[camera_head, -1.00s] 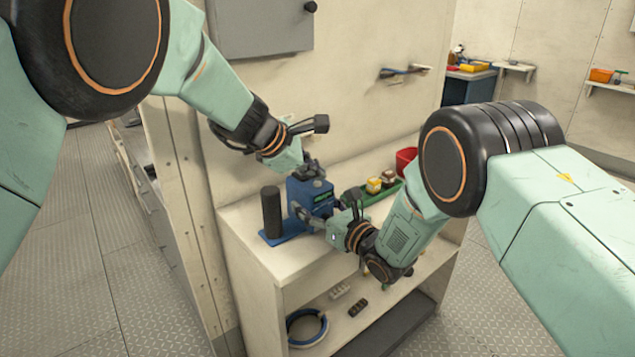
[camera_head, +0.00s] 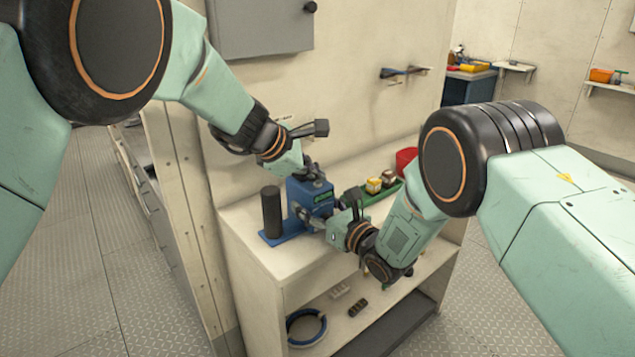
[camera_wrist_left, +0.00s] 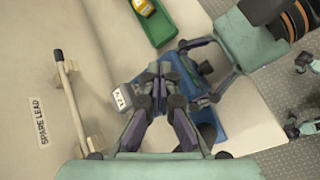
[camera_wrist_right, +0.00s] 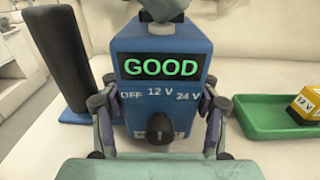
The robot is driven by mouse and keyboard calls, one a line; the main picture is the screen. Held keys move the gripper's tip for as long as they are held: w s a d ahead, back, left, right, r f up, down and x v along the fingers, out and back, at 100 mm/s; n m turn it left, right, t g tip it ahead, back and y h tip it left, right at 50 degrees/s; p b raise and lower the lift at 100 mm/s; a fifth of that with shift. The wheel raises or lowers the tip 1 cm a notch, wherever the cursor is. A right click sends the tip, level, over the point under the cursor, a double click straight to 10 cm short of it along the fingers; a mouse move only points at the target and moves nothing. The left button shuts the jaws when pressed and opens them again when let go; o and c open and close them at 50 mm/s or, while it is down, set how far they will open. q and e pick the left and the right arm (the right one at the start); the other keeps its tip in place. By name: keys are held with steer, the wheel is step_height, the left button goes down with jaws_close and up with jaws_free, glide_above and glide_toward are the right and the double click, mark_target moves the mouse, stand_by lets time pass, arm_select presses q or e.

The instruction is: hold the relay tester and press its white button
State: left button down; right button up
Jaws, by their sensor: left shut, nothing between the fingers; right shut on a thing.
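The blue relay tester (camera_head: 298,197) stands on the shelf unit's top. In the right wrist view its front (camera_wrist_right: 118,65) shows a screen (camera_wrist_right: 161,67) reading GOOD in green, the marks OFF, 12 V and 24 V, and a black knob (camera_wrist_right: 160,130). My right gripper (camera_head: 318,219) is shut on the tester, one finger on each side. My left gripper (camera_head: 313,172) is shut and empty, pointing down at the tester's top.
A black cylinder (camera_head: 271,212) rises from the tester's blue base at left. A green tray (camera_head: 382,193) with small blocks and a red container (camera_head: 406,160) are to the right. A wall rail (camera_wrist_left: 80,110) labelled SPARE LEAD is close to the left gripper.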

arm_select(q)
steer(key=shift+r, duration=0.75)
steer(key=shift+r, duration=2.55)
arm_select(e)
steer(key=o, duration=1.5)
steer(key=shift+v, duration=3.7)
